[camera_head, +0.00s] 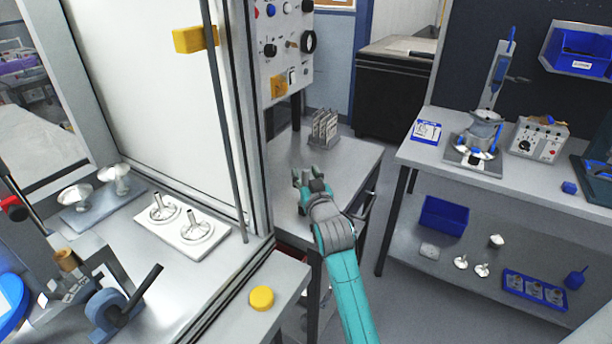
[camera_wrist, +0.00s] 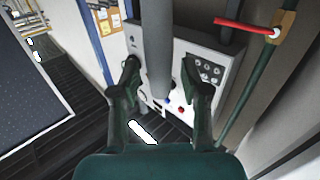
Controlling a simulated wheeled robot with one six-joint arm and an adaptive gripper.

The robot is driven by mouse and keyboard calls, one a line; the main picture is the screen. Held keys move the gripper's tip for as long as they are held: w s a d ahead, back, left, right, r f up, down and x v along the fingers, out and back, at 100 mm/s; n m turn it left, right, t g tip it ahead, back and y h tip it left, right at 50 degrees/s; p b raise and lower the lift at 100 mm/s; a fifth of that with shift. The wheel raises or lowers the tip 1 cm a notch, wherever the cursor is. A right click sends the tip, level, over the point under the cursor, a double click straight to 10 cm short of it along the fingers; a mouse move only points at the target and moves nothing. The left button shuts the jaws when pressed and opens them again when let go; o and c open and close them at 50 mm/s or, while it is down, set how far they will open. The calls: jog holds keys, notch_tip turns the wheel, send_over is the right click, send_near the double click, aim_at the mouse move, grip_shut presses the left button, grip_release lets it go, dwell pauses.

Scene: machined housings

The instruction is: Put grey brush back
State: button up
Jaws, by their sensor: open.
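My gripper (camera_head: 308,181) is over the small grey side table, its two fingers apart. In the wrist view my gripper (camera_wrist: 160,100) also shows its fingers spread. A grey cylinder (camera_wrist: 157,45) comes down from the top of that view and lines up with the gap between the fingers; I cannot tell what it is or how far away. I cannot make out a grey brush for certain in either view. A small rack (camera_head: 323,128) with several upright slots or plates stands on the side table, just beyond my gripper.
The side table (camera_head: 350,160) has bare room around the rack. A control panel (camera_head: 285,45) rises behind it on the left. A machine enclosure with a white plate (camera_head: 186,242) is at left. A workbench (camera_head: 415,152) with a blue-handled device (camera_head: 478,138) and blue bins is at right.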

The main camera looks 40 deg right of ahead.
jog(key=shift+r, duration=0.15)
jog(key=v, duration=1.2)
jog(key=shift+a, duration=0.1)
jog(key=s+a+f+n+y, duration=0.3)
jog(key=s+a+f+y, duration=0.1)
jog(key=s+a+f, duration=0.95)
jog(key=s+a+n+y, duration=0.1)
jog(key=s+a, duration=0.3)
jog(key=s, duration=0.8)
jog(key=s+a+f+n+g+y, duration=0.1)
jog(key=s+a+y, duration=0.1)
jog(key=s, duration=1.1)
jog(key=shift+s+a+f+g+y, duration=0.2)
jog(key=shift+s+a+g+y, duration=0.1)
jog(key=shift+a, duration=0.6)
